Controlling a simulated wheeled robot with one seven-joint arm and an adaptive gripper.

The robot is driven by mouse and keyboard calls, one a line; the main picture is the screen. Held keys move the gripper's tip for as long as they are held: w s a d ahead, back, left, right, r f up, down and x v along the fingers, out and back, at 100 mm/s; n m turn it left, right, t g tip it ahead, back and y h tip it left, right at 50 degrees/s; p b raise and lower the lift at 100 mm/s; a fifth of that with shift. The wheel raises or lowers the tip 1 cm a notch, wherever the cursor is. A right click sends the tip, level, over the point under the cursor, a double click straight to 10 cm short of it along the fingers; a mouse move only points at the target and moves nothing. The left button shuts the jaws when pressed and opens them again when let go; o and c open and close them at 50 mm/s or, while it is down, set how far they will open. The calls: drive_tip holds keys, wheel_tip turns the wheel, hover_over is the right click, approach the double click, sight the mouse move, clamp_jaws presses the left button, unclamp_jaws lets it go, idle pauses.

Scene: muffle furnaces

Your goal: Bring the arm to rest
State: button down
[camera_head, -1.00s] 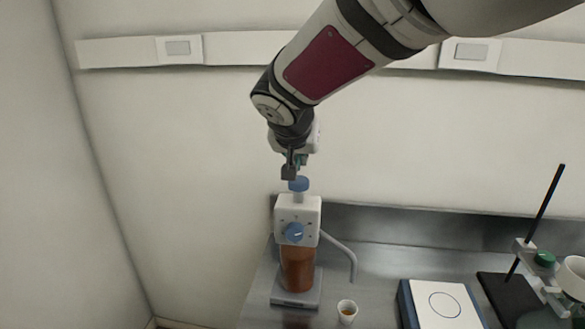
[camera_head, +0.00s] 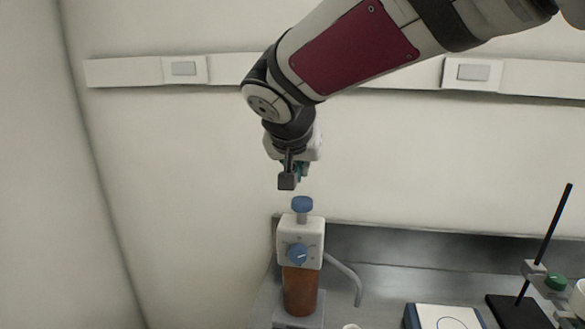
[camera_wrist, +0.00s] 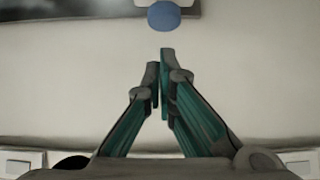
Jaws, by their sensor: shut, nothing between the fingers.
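My gripper (camera_head: 287,182) hangs from my arm, pointing down, in the middle of the head view. Its fingers are together with nothing between them, as the wrist view (camera_wrist: 160,75) also shows. Below it stands a bottle-top dispenser (camera_head: 300,243) with a white body, a blue knob on its front and a blue cap (camera_head: 302,204) on top, set on a brown bottle (camera_head: 300,291). A small gap separates my gripper from the blue cap. The blue cap also shows at the top of the wrist view (camera_wrist: 164,16), ahead of the fingertips.
The dispenser's grey spout (camera_head: 346,276) bends to the right over the metal bench (camera_head: 395,266). A white and blue flat device (camera_head: 443,317) and a stand with a black rod (camera_head: 553,232) are at the right. A wall rail (camera_head: 420,76) runs behind my arm.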

drive_tip(key=s+d+f+g, duration=0.1)
drive_tip(key=s+d+g, duration=0.1)
drive_tip(key=s+d, duration=1.15)
drive_tip(key=s+d+f+n+y, duration=0.1)
drive_tip(key=s+f, duration=0.1)
drive_tip(key=s, duration=0.5)
drive_tip(key=s+d+f+n+g, duration=0.1)
drive_tip(key=s+d+f, duration=0.1)
drive_tip(key=s, duration=0.5)
drive_tip(key=shift+f+y, duration=0.4)
drive_tip(key=shift+f, duration=0.05)
